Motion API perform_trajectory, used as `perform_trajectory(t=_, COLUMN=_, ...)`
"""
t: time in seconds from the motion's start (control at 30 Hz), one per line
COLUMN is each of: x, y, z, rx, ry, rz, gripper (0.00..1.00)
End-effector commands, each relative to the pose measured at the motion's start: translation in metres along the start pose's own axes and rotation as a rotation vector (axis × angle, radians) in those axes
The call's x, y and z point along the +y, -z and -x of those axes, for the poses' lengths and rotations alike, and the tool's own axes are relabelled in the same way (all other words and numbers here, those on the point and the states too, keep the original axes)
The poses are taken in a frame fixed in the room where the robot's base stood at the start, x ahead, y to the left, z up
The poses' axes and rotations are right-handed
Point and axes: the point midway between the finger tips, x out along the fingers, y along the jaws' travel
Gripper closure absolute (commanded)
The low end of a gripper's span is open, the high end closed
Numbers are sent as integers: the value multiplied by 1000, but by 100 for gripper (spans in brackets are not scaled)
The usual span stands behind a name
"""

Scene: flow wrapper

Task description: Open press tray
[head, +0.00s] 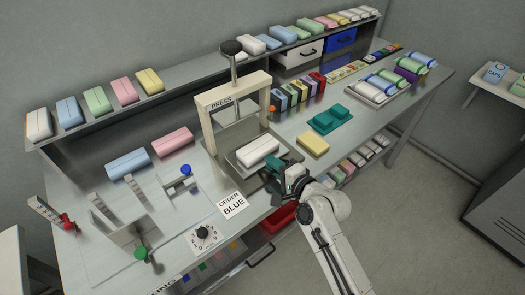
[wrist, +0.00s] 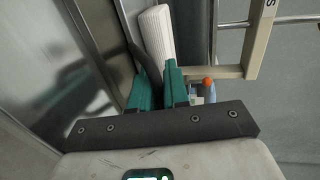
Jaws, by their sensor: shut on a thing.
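The press (head: 232,103) is a cream frame with a dark round knob on its rod, standing on the bench. Its metal press tray (head: 252,171) sits low at the front of the frame, with a white ribbed pack (head: 258,151) lying on it. My gripper (head: 276,168) is at the tray's front right edge. In the wrist view, its teal fingers (wrist: 158,88) are shut on a dark curved handle (wrist: 141,58) of the tray. The white pack also shows there (wrist: 158,32), beyond the fingers. The fingers hide part of the handle.
A yellow pack (head: 313,144) and a teal holder (head: 334,118) lie to the right of the tray. An order card reading BLUE (head: 233,205) and a dial (head: 204,234) lie in front. An open red drawer (head: 280,218) is below the bench edge.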

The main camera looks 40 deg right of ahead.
Motion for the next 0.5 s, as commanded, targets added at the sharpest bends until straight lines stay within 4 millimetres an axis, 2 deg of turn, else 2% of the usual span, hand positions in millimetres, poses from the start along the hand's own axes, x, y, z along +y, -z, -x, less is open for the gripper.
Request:
perform_trajectory(t=0.03, x=6, y=0, z=12, rx=1, ry=-10, rz=-2, gripper=100)
perform_trajectory(t=0.2, x=9, y=0, z=30, rx=1, ry=-7, rz=-1, gripper=100)
perform_trajectory(t=0.5, x=10, y=0, z=33, rx=1, ry=-7, rz=-1, gripper=100)
